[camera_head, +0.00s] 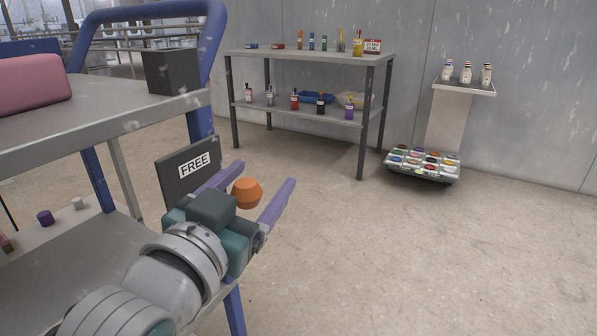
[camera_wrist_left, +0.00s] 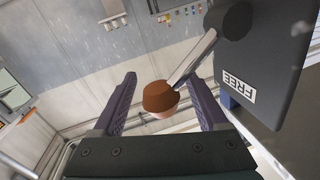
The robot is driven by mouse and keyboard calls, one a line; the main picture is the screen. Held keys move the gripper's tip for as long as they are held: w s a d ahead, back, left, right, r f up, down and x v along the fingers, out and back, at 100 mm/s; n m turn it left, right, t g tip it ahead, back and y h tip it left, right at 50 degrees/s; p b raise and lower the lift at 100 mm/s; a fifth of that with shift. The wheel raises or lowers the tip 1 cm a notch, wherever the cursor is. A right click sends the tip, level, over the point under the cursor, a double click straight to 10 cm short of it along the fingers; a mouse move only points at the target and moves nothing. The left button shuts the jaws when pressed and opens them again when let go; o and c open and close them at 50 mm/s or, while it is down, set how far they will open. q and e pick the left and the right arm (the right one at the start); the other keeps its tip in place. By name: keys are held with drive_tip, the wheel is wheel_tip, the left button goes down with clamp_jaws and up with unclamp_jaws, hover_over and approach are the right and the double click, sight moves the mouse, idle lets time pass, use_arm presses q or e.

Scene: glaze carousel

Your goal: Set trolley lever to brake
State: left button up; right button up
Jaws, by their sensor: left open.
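The trolley (camera_head: 130,121) with blue frame and grey shelves stands at the left in the head view. A dark plate (camera_head: 176,183) marked FREE is at its near right side; it also shows in the left wrist view (camera_wrist_left: 262,60). The lever's orange knob (camera_head: 247,193) sits at the end of a metal rod (camera_wrist_left: 193,60) that runs to the plate. My left gripper (camera_head: 266,172) is open. In the left wrist view the knob (camera_wrist_left: 160,97) appears between its two purple fingers, with space on both sides. My right gripper is out of view.
A pink block (camera_head: 32,82) and a dark box (camera_head: 171,71) rest on the trolley top. A grey two-tier table (camera_head: 300,56) with bottles stands behind. A tray of colour pots (camera_head: 423,178) is low at the right, below a small wall shelf (camera_head: 464,88). The floor at right is clear.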

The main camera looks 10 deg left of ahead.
use_arm(q)
drive_tip(key=shift+w, duration=0.45)
clamp_jaws()
idle(0.3)
idle(0.8)
